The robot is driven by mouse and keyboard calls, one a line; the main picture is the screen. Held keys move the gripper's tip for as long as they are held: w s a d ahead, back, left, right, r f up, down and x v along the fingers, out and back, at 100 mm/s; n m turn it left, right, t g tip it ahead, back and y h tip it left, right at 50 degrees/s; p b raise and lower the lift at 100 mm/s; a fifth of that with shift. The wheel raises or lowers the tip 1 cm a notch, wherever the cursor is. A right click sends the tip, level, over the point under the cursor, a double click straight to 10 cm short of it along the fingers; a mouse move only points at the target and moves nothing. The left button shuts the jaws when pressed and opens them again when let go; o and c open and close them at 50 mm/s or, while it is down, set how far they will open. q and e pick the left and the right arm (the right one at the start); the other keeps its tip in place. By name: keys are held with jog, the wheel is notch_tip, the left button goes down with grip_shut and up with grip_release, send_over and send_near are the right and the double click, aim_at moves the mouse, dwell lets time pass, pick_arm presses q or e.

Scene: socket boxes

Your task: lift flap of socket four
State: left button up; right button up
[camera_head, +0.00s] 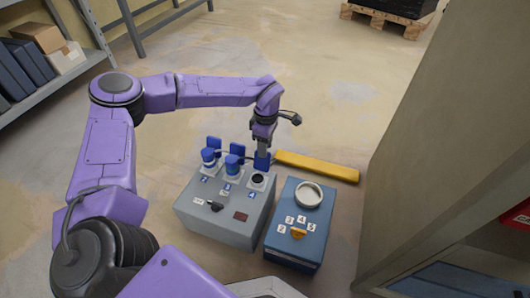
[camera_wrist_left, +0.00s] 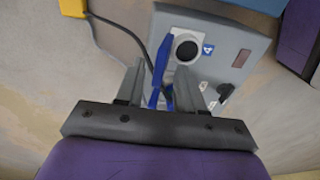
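The grey socket box (camera_head: 225,222) stands on the floor with several sockets along its top. The rightmost socket (camera_head: 258,179) shows a dark, uncovered opening above a small blue label that looks like a 4. Its blue flap (camera_head: 262,160) stands raised behind it. In the left wrist view, this flap (camera_wrist_left: 162,65) stands upright between the fingers, beside the round socket opening (camera_wrist_left: 187,48). My left gripper (camera_head: 263,147) is over the flap with its fingers apart, one on each side; whether a finger touches it I cannot tell. My right gripper is out of view.
A blue box (camera_head: 295,248) with a round pale ring (camera_head: 309,195) and an orange knob stands close on the right. A yellow bar (camera_head: 318,167) lies behind. A tall panel (camera_head: 440,130) borders the right side.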

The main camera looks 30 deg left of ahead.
pick_arm(q)
jog(key=shift+f, duration=0.4)
grip_shut()
dwell(1.2)
